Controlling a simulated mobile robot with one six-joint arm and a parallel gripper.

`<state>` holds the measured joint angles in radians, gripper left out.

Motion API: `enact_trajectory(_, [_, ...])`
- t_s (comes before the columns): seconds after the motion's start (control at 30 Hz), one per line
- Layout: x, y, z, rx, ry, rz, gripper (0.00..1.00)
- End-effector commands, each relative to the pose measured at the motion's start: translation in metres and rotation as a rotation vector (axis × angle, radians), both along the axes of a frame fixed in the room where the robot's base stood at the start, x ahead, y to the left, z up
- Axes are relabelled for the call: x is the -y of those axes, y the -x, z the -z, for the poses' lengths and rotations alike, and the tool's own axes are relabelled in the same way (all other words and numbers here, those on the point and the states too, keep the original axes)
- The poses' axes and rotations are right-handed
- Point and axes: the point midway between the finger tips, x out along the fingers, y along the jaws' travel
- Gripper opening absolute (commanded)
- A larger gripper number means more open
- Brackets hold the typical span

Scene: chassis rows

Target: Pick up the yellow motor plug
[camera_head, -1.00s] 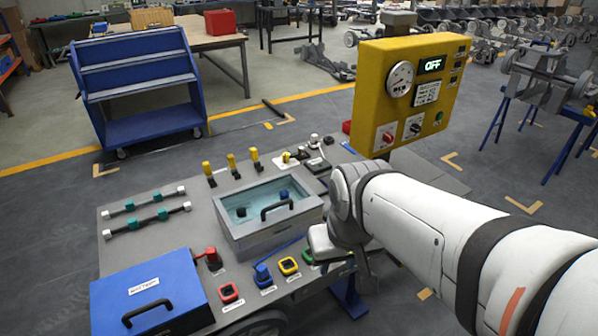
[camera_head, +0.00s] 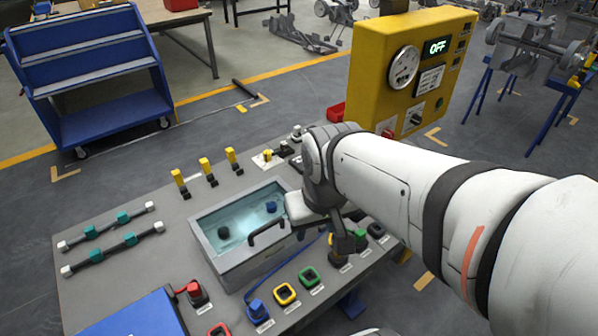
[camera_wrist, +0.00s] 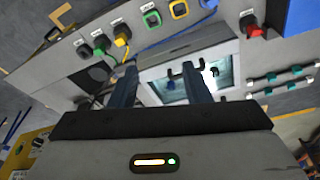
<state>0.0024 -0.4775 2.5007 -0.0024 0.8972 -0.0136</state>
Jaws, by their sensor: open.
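The yellow motor plug looks to be the small dark plug with a yellow-orange base (camera_wrist: 122,34), in the wrist view between a green plug and an empty green socket. My gripper (camera_head: 335,228) is above the right part of the bench. In the wrist view the fingers (camera_wrist: 160,75) are apart with nothing between them. The yellow plug lies beyond the left fingertip, apart from it.
Beside it are a green plug (camera_head: 360,241), a black plug (camera_head: 376,230), a green socket (camera_head: 309,279), a yellow socket (camera_head: 286,293) and a blue plug (camera_head: 257,311). A lidded glass-topped box (camera_head: 215,262) with a handle stands left. The yellow control box (camera_head: 375,75) reads OFF.

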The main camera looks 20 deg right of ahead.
Motion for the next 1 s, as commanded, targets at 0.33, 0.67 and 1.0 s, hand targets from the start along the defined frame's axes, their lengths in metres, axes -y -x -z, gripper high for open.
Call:
enact_trajectory(0.33, [0.033, -0.051, 0.042, -0.074, 0.102, -0.470, 0.47])
enact_trajectory(0.67, [0.083, -0.102, 0.130, -0.149, 0.186, -1.225, 0.47])
enact_trajectory(1.0, [0.122, -0.115, 0.211, -0.158, 0.206, -1.797, 0.47])
